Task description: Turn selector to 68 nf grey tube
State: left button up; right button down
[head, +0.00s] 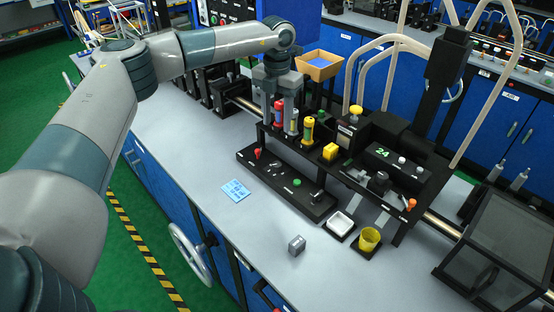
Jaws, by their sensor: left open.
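My left gripper (278,116) reaches in from the upper left and points down, open, over the left end of a black rack. A red tube (278,112) shows between its fingers; I cannot tell whether they touch it. A low black panel (270,178) in front carries a red lever (257,153), a green button (297,182) and a small metallic knob (317,196). I cannot tell which control is the selector. Tube markings are too small to read. My right gripper is not in view.
A blue note card (235,190) and a small grey block (296,245) lie on the grey bench. The front left bench is clear.

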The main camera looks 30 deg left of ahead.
aim_at(277, 163)
pick_arm(q)
notch_tip(277, 163, down, 15)
jog(key=p, duration=0.5)
jog(key=shift+r, duration=0.15)
jog(key=shift+f+p, duration=0.3)
jog(key=shift+f, duration=0.4)
jog(key=c, duration=1)
jog(key=shift+c, duration=0.2)
jog(key=shift+n, duration=0.4)
jog(key=n, duration=1.1)
jog(key=shift+p, duration=0.4)
